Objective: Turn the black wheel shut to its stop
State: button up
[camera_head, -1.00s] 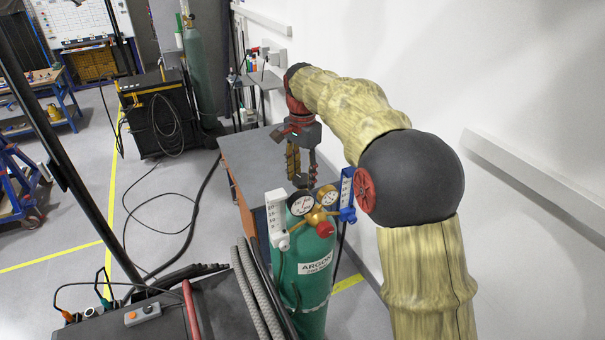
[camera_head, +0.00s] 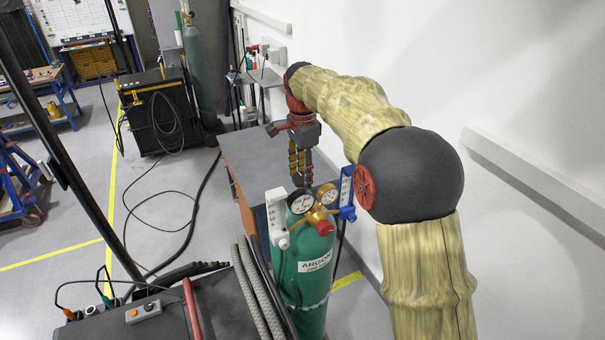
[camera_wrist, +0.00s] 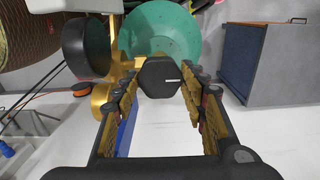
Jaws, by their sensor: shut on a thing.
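The black wheel (camera_wrist: 160,77) shows in the wrist view as a dark, many-sided knob with a small white mark on its face. My gripper (camera_wrist: 162,80) has one finger on each side of the wheel and is shut on it. In the head view, my gripper (camera_head: 299,180) points down behind the gauges of the green argon cylinder (camera_head: 315,265). The wheel is mostly hidden there. The brass regulator (camera_wrist: 113,92) and the green cylinder top (camera_wrist: 165,30) lie close beyond the fingers in the wrist view.
Two round gauges (camera_head: 302,203), a white flow tube (camera_head: 277,219) and a blue-framed one (camera_head: 346,190) crowd the cylinder top. A grey-topped cabinet (camera_head: 245,150) stands behind. The white wall (camera_head: 530,90) is close on the right.

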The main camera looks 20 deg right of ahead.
aim_at(302, 177)
jog(key=shift+r, duration=0.1)
jog(key=o, duration=1.1)
jog(key=shift+o, duration=0.4)
notch_tip(302, 177, up, 12)
